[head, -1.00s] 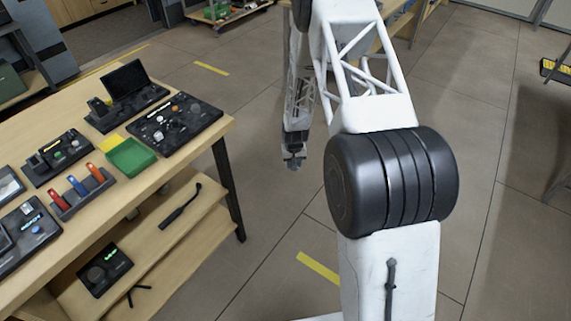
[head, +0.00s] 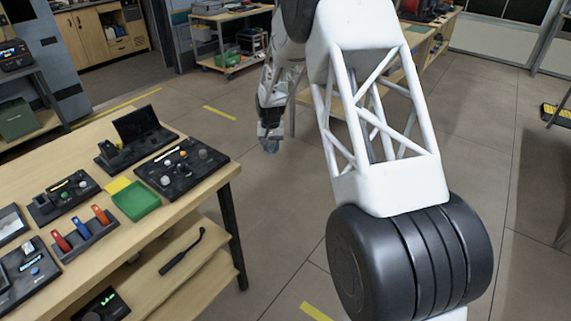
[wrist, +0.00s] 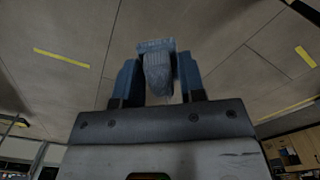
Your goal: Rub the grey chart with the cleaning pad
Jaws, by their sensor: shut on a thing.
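My gripper (head: 269,143) hangs over open floor, beyond the right end of the wooden table, apart from everything on it. In the wrist view my gripper (wrist: 158,75) has its two blue fingers shut on a pale blue-grey, cloth-like piece, the cleaning pad (wrist: 157,67). The pad is held clear of any surface, with floor behind it. I cannot pick out the grey chart for certain in either view.
A lower shelf holds a black tool (head: 182,251). Floor right of the table is clear.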

